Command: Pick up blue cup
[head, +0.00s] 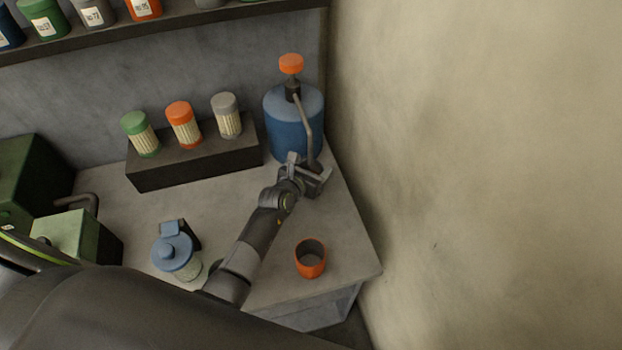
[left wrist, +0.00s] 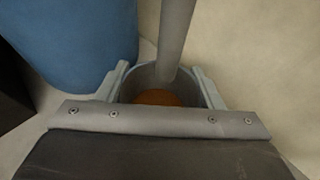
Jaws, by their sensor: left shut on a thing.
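My left gripper (head: 318,178) is at the back right of the table, in front of the blue pump container (head: 290,125). In the left wrist view its two fingers (left wrist: 160,90) are shut around a cup (left wrist: 133,82) with a grey inner wall and orange-brown at the bottom. The container's grey spout (left wrist: 175,40) comes down into or just over the cup's mouth. The cup's outer colour is hidden. Another cup, orange outside with a grey inside (head: 310,260), stands upright near the table's right front. My right gripper is not in view.
A blue-lidded jar (head: 175,252) stands left of my left arm. A dark block (head: 195,163) holds green, orange and grey-capped jars. Green boxes (head: 75,237) stand at the left. A wall (head: 480,150) closes off the right; a shelf (head: 170,28) runs above.

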